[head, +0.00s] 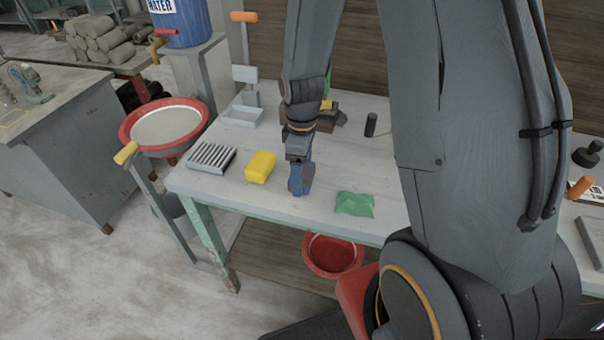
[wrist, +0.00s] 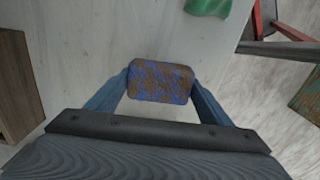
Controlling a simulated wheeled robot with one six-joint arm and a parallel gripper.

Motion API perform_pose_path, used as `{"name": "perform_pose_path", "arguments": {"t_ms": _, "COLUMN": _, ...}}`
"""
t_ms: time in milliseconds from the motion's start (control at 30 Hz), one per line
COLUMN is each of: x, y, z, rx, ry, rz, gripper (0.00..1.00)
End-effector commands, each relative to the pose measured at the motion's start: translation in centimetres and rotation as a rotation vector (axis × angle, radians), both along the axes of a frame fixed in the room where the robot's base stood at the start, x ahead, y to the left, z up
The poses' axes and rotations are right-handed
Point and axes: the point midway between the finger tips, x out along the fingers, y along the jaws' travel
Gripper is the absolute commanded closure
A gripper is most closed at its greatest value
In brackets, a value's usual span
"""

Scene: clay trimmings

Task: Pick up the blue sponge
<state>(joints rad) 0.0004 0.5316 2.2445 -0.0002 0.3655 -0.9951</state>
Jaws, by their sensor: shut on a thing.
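The blue sponge (wrist: 160,81), mottled with brown patches, sits between the two blue fingers of my gripper (wrist: 161,84) in the wrist view, which press on its left and right sides. In the head view my gripper (head: 299,182) points down at the front part of the grey table, between a yellow block and a green cloth. The sponge (head: 307,176) shows there only partly, beside and behind the fingers. I cannot tell whether its underside touches the tabletop.
The yellow block (head: 260,167) and a ribbed grey rack (head: 211,157) lie left of my gripper. The green cloth (head: 354,203) lies to its right. A red basin (head: 333,255) is below the table.

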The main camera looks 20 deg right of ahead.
Motion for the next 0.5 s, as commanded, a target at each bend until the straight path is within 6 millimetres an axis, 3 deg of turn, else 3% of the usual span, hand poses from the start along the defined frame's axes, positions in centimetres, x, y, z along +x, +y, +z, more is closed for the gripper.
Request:
{"name": "perform_pose_path", "arguments": {"t_ms": 267, "x": 0.1, "y": 0.0, "z": 1.8, "rx": 0.000, "ry": -0.004, "rz": 0.000, "gripper": 0.48}}
{"name": "perform_pose_path", "arguments": {"t_ms": 500, "x": 0.2, "y": 0.0, "z": 5.5, "rx": 0.000, "ry": -0.006, "rz": 0.000, "gripper": 0.48}}
